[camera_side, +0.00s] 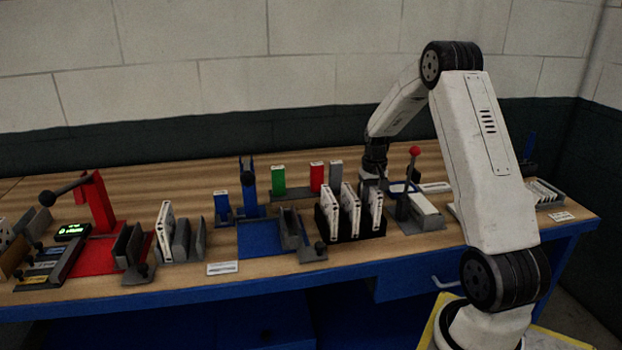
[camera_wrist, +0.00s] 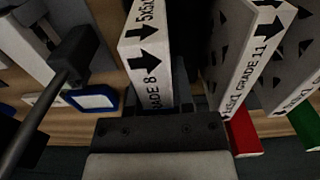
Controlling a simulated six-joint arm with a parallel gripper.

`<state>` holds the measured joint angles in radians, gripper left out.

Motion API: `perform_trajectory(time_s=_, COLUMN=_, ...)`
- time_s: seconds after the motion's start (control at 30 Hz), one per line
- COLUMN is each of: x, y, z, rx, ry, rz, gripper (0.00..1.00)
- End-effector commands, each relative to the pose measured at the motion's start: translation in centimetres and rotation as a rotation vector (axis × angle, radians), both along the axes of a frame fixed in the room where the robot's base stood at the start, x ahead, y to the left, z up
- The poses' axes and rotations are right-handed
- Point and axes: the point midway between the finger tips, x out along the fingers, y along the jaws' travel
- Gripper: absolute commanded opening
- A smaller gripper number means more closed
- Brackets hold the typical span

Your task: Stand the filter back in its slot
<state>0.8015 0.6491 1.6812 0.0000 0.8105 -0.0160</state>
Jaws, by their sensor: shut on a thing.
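My gripper (camera_side: 371,183) is shut on a white filter (camera_side: 376,208) at the right end of the black slotted rack (camera_side: 362,234). In the wrist view this filter (camera_wrist: 148,62) carries "GRADE 8" and black arrows, and my gripper (camera_wrist: 165,108) is at its near end. The held filter stands about upright at the rack; I cannot tell whether its base rests fully in the slot. Two more filters stand in the rack to its left in the side view, the middle one (camera_side: 350,210) and the left one (camera_side: 329,212). The wrist view shows "GRADE 11" on the neighbouring filter (camera_wrist: 243,55).
A lever with a red knob (camera_side: 414,152) stands close to the right of the rack. Green (camera_side: 278,179) and red (camera_side: 317,176) boxes stand behind it. A blue fixture (camera_side: 260,238) is to the left. Another white filter (camera_side: 164,230) stands in a grey holder further left.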

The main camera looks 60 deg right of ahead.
Motion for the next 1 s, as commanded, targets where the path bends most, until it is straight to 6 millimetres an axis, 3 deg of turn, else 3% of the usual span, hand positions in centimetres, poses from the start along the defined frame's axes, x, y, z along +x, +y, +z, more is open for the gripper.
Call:
perform_trajectory(time_s=0.93, x=0.0, y=0.0, z=-1.3, rx=0.000, ry=0.000, rz=0.000, gripper=0.00)
perform_trajectory(time_s=0.97, x=0.0, y=0.0, z=-1.3, rx=0.000, ry=0.000, rz=0.000, gripper=0.38)
perform_trajectory(time_s=1.0, x=0.0, y=0.0, z=-1.3, rx=0.000, ry=0.000, rz=0.000, gripper=0.51)
